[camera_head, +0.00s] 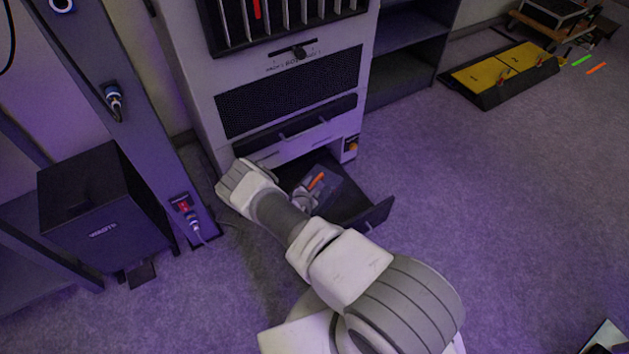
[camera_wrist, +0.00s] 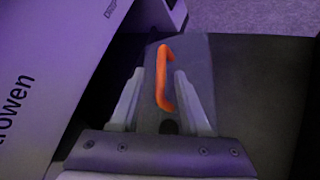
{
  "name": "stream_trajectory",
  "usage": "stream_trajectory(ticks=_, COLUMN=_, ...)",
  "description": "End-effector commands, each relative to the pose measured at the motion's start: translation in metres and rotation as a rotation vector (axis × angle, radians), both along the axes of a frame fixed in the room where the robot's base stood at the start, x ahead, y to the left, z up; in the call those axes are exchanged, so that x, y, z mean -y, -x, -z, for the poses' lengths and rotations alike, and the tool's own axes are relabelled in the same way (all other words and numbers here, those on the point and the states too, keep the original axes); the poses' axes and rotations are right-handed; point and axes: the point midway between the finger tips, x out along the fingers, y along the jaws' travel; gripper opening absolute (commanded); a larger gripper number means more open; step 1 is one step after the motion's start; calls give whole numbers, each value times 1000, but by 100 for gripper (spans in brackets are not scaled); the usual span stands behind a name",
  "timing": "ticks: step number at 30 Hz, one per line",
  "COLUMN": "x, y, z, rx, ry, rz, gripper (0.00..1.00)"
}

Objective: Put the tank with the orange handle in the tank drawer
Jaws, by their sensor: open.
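The tank (camera_head: 330,183) with the orange handle (camera_head: 317,181) sits inside the open tank drawer (camera_head: 378,213) at the foot of the cabinet. The wrist view shows the grey tank (camera_wrist: 195,55) with its orange handle (camera_wrist: 161,80), and the dark drawer floor (camera_wrist: 255,95) to its right. My gripper (camera_wrist: 158,72) is open. Its two fingers stand on either side of the handle, with a gap visible on both sides. In the head view my gripper (camera_head: 305,197) is partly hidden by my arm. Whether the tank's underside rests flat is hidden.
The white cabinet (camera_head: 190,75) stands over the drawer, close to the left of my gripper. Its upper rack (camera_head: 285,20) has several slots and a red piece. A dark box (camera_head: 100,215) and post stand left. Open carpet (camera_head: 490,190) lies right.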

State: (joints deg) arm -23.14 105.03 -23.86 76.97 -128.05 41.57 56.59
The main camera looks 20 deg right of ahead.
Motion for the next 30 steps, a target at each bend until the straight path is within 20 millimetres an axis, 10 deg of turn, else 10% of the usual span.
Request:
stream_trajectory(ticks=12, x=-41, y=58, z=-44, rx=-1, ry=1, rz=0, gripper=47)
stream_trajectory(ticks=19, x=-46, y=58, z=-63, rx=24, ry=-4, rz=32, gripper=47)
stream_trajectory(ticks=30, x=-26, y=12, z=-216, rx=212, ry=-77, rz=394, gripper=47)
